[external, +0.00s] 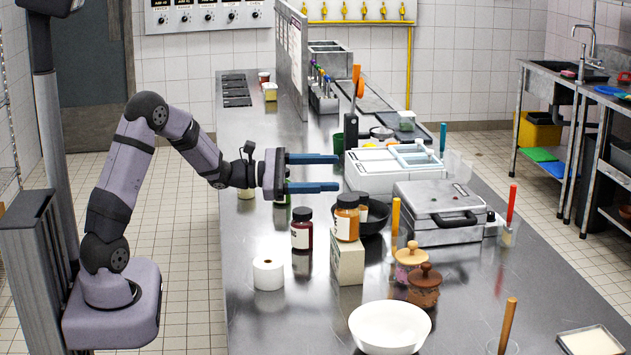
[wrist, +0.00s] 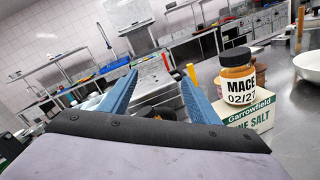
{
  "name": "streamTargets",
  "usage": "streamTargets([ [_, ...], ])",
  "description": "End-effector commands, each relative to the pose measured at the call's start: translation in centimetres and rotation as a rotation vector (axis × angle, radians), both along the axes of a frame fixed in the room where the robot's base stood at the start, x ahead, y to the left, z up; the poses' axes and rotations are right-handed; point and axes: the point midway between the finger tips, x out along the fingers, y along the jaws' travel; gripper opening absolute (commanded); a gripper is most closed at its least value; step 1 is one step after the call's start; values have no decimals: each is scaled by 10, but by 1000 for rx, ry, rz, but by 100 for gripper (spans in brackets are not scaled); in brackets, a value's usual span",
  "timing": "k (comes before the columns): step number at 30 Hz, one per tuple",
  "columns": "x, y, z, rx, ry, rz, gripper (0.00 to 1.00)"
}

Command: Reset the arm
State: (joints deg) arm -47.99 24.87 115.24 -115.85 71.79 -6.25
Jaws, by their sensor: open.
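My gripper (external: 318,173) is held level above the steel counter, pointing right in the external view. Its two blue fingers are spread apart with nothing between them. In the wrist view the fingers of my gripper (wrist: 158,88) also show apart and empty. My arm bends up from its base at the left and reaches out over the counter's near-left edge. No object touches the fingers in either view.
Below and near the fingers stand a dark red jar (external: 301,230), an orange mace jar (external: 347,218) on a salt box (external: 347,262), and a black bowl (external: 373,217). A grey press (external: 440,205), a paper roll (external: 268,274) and a white bowl (external: 390,325) stand around them.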

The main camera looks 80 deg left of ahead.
Motion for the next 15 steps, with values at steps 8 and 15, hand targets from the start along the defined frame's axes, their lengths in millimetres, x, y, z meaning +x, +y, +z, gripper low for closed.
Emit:
streamTargets([
  [8,-3,-58,33,719,-218,-130,56],
  [15,-12,-97,50,1200,-413,-196,56],
])
